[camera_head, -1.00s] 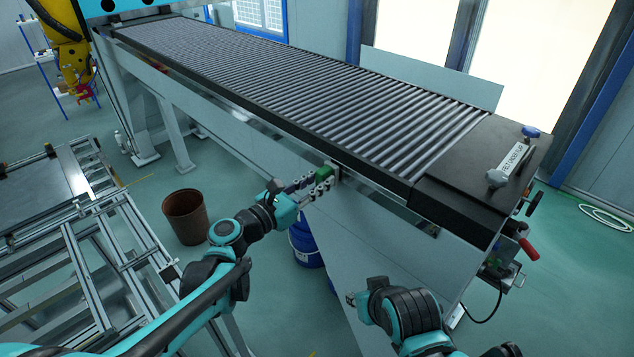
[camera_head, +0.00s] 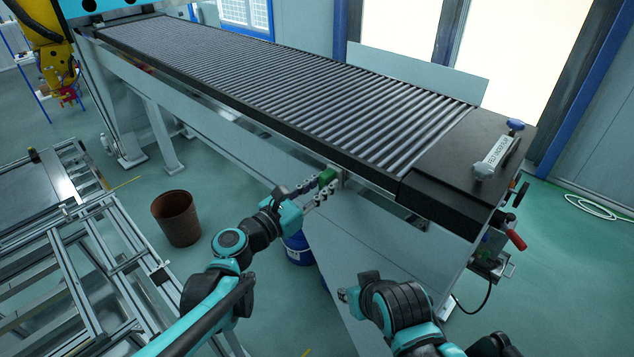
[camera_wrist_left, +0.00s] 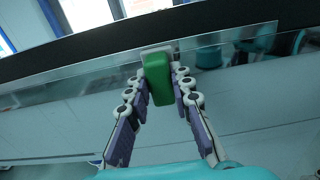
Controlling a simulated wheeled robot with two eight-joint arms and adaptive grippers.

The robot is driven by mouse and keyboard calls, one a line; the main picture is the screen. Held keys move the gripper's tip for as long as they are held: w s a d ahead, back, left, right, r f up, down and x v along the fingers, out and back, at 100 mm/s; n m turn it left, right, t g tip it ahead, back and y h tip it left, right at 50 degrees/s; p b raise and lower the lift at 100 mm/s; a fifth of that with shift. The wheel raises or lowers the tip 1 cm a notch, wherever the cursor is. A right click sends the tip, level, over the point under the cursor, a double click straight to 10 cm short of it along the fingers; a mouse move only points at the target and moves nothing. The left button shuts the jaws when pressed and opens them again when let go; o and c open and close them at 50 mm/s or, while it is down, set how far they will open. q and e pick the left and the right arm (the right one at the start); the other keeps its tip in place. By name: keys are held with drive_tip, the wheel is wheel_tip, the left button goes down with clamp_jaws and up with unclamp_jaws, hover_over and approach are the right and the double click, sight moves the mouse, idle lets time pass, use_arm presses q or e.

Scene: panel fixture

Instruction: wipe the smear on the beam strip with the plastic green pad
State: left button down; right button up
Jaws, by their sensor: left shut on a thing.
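My left gripper (camera_head: 318,188) is shut on the green pad (camera_head: 327,177), at the near side of the conveyor's beam below the black edge. In the left wrist view, the green pad (camera_wrist_left: 159,78) stands upright between the two fingers of the gripper (camera_wrist_left: 163,88). A pale grey plate (camera_wrist_left: 158,50) shows at the pad's far end, against or very near the beam strip (camera_wrist_left: 225,42); contact cannot be told. No smear can be made out. My right gripper (camera_head: 350,294) is low in front of the conveyor leg, apart from the beam; its jaws are unclear.
The roller conveyor (camera_head: 300,90) runs from back left to a black end block (camera_head: 455,185) at right. A brown bin (camera_head: 176,218) and a blue drum (camera_head: 297,248) stand on the floor below. A metal frame (camera_head: 85,255) lies at left.

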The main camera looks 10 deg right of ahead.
use_arm(q)
drive_tip(key=shift+w+a, duration=0.55)
drive_tip(key=shift+w, duration=0.35)
drive_tip(key=shift+w+a, duration=0.55)
drive_tip(key=shift+w, duration=0.3)
drive_tip(key=shift+s+a, duration=0.25)
drive_tip(key=shift+a, duration=0.25)
drive_tip(key=shift+v, duration=2.35)
drive_tip(key=shift+s, duration=0.1)
